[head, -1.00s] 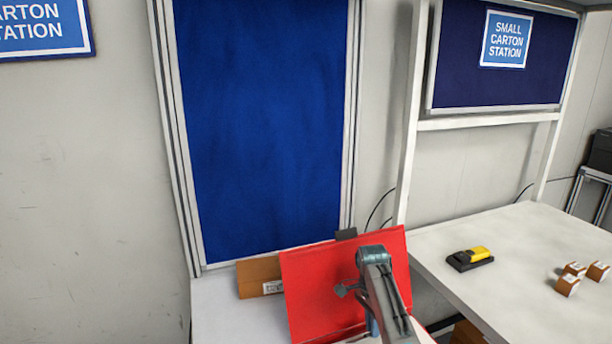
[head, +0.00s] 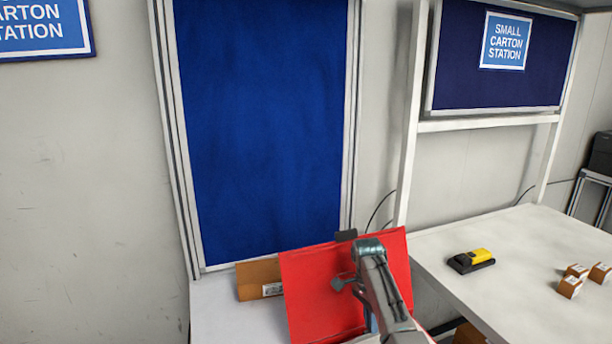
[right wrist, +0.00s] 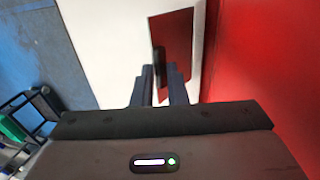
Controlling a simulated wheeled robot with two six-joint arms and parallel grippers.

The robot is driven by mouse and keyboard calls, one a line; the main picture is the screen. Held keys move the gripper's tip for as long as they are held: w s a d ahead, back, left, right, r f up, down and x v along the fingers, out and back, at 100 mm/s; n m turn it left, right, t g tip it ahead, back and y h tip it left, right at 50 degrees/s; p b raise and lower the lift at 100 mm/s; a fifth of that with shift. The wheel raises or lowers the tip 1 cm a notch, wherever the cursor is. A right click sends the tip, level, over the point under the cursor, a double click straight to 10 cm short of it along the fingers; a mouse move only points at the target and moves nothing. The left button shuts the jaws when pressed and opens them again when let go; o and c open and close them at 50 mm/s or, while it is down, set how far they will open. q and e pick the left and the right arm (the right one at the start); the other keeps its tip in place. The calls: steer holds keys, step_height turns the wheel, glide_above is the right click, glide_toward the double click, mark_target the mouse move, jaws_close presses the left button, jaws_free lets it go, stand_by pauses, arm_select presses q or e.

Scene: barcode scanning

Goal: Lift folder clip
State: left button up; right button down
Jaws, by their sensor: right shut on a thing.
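A large red folder (head: 308,285) leans upright and tilted on the white table in the head view. A small dark piece (head: 346,235) shows at its top edge. My right arm crosses in front of the folder, and its fingertips are not clear there. In the right wrist view my right gripper (right wrist: 161,73) is nearly closed, with a narrow black clip (right wrist: 157,62) between its fingertips. A dark red panel (right wrist: 177,42) lies just beyond, and a wide red surface (right wrist: 265,70) fills the right side. My left gripper is out of view.
A brown carton (head: 256,281) with a white label stands left of the folder. On the right table (head: 490,235) are a yellow and black device (head: 471,261) and several small cartons (head: 570,288). A gap separates the two tables. A blue board (head: 262,130) stands behind.

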steer(key=shift+w+a+r+g+b, duration=0.15)
steer(key=shift+w+g+b, duration=0.25)
steer(key=shift+b, duration=0.6)
steer(key=c, duration=1.4)
jaws_free()
steer(key=shift+o, duration=0.2)
steer(key=p+v, duration=0.1)
steer(key=v, duration=0.6)
steer(key=shift+a, duration=0.15)
